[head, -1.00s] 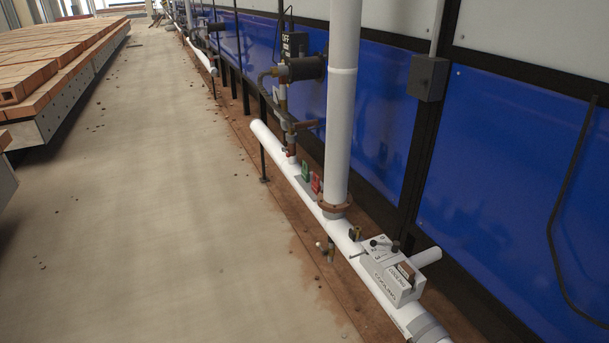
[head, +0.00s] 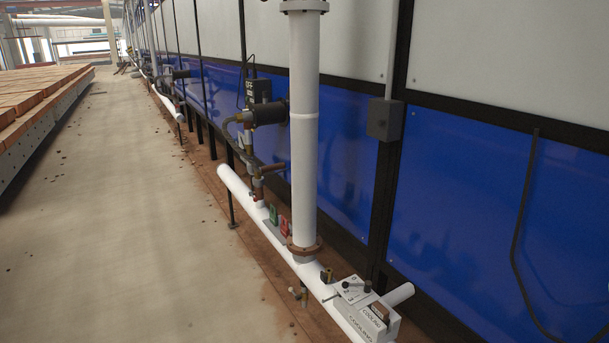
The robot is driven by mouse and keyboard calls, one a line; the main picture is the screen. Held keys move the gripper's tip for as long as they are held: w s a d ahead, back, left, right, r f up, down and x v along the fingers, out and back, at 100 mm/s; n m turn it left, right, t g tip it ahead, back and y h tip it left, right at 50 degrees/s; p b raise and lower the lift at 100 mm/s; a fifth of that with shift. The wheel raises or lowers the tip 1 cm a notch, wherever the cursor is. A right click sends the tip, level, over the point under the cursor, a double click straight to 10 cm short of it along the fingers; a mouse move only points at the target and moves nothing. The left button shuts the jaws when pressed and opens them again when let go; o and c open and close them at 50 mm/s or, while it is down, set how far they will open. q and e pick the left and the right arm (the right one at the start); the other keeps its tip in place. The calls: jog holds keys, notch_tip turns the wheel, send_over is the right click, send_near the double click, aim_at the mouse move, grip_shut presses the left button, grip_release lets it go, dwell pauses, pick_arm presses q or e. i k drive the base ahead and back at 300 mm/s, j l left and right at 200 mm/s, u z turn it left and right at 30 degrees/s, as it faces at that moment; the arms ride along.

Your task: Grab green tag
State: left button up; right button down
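A small green tag (head: 273,214) stands on the white horizontal pipe (head: 240,188), left of the thick white vertical pipe (head: 304,130). A red tag (head: 284,226) stands just to the right of it, close to the vertical pipe's rusty flange. Both tags are small in the head view, and their lettering cannot be read. Neither of my grippers is in view.
A white labelled box (head: 366,306) with a lever sits on the pipe at the lower right. Valve fittings (head: 256,165) rise left of the tags. Stacked bricks (head: 35,95) stand at the left. The concrete floor (head: 130,220) between is mostly clear.

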aim_at(274, 219)
jog(key=i+j+z, duration=0.1)
jog(key=z, duration=0.3)
jog(key=i+j+z, duration=0.1)
jog(key=z, duration=0.25)
jog(key=i+j+z, duration=0.1)
jog(key=j+z, duration=0.3)
jog(key=z, duration=0.35)
jog(key=j+z, duration=0.2)
jog(key=j, duration=0.45)
jog(key=j+z, duration=0.15)
jog(key=j, duration=0.5)
jog(key=j+z, duration=0.2)
jog(key=j, duration=0.45)
jog(key=j+z, duration=0.15)
jog(key=j, duration=0.5)
jog(key=k+j+z, duration=0.2)
jog(key=j, duration=0.45)
jog(key=i, duration=0.1)
